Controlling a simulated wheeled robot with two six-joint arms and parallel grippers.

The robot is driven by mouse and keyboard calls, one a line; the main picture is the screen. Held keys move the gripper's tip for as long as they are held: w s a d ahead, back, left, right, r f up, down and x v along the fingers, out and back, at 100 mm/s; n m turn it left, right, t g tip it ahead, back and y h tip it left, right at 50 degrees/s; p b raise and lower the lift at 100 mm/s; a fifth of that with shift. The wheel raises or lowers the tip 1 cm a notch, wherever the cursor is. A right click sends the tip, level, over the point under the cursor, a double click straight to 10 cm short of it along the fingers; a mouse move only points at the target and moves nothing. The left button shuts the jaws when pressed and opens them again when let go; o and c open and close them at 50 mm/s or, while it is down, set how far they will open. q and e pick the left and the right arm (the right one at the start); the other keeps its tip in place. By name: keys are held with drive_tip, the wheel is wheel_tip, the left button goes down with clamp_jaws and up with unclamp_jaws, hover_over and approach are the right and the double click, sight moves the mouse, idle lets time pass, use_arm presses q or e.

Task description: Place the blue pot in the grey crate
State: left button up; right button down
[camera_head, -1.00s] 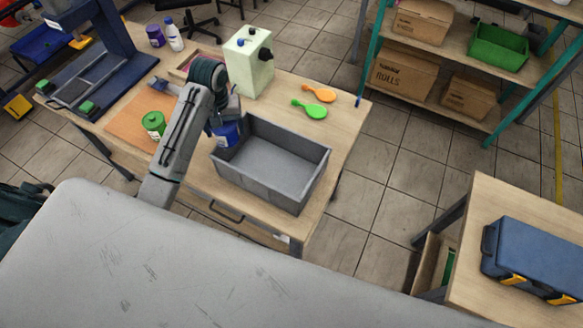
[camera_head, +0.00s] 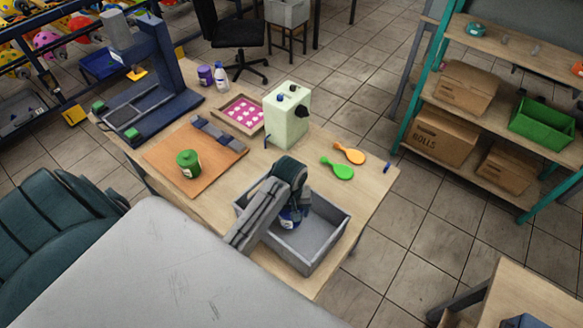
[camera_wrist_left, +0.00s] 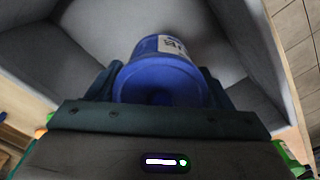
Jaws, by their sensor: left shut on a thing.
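The blue pot (camera_head: 289,218) is in my left gripper (camera_head: 292,207), which is shut on it. The pot is over the left part of the grey crate (camera_head: 325,239) and looks to be within or just above its walls. In the left wrist view the blue pot (camera_wrist_left: 160,77) sits between the two fingers, with a white label on its side and the grey crate's inside (camera_wrist_left: 240,62) beyond it. I cannot tell whether the pot touches the crate floor. My left forearm hides the crate's near left corner. My right gripper is not in view.
A green pot (camera_head: 188,164) stands on an orange-brown board (camera_head: 165,160) to the left. A pale green machine (camera_head: 287,115), a tray of pink items (camera_head: 240,113), and green (camera_head: 338,168) and orange (camera_head: 350,152) paddles lie behind the crate.

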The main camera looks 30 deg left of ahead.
use_arm(q)
drive_tip(key=shift+f, duration=0.35)
wheel_tip(320, 180, down, 3)
drive_tip(key=shift+w+f+p, duration=0.15)
drive_tip(key=shift+f+p, duration=0.05)
drive_tip(key=shift+p, duration=0.4)
drive_tip(key=shift+f, duration=0.3)
drive_tip(key=shift+f, duration=0.15)
drive_tip(key=o, duration=1.2)
